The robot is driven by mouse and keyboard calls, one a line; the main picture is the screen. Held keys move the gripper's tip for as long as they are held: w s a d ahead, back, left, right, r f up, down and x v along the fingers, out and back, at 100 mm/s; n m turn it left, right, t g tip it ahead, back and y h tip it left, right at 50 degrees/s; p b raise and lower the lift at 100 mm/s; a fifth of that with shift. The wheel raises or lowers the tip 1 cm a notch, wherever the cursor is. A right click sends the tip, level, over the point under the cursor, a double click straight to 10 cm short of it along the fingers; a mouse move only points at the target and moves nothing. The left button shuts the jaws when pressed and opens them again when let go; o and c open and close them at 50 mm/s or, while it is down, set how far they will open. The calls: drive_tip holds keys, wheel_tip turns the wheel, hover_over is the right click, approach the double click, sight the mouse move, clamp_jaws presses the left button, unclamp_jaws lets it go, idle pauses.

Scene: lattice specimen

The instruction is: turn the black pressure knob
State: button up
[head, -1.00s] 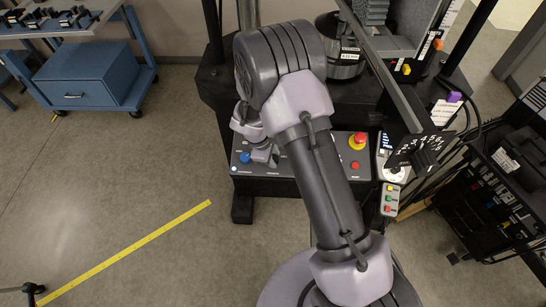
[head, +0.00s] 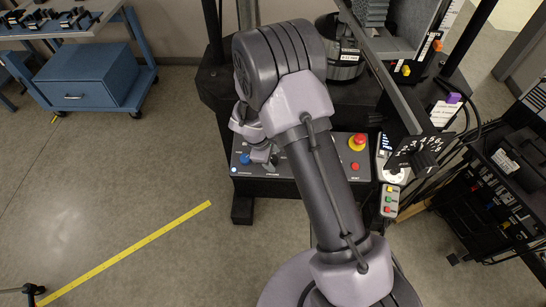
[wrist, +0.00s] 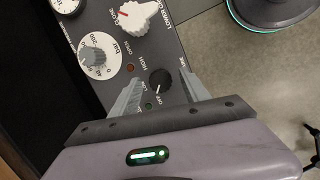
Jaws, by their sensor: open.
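A round black knob (wrist: 160,82) with a pale pointer line sits on the dark grey control panel (head: 277,184). Small OFF, LOW and HIGH labels are printed near it in the wrist view. My gripper (wrist: 160,76) is open, with one finger to the left of this knob and one to the right. Gaps show between the knob and both fingers. In the head view my gripper (head: 262,154) is over the left part of the panel, and my arm hides much of that area, including the black knob.
A grey knob on a white bar dial (wrist: 97,57) and a white knob with a red mark (wrist: 138,18) are close by. A red emergency button (head: 357,142) is on the panel's right. A numbered black dial plate (head: 420,157) stands further right.

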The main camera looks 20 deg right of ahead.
drive_tip(key=p+v, duration=0.5)
drive_tip(key=v, duration=1.1)
drive_tip(key=shift+r, duration=0.35)
drive_tip(key=shift+a, duration=0.1)
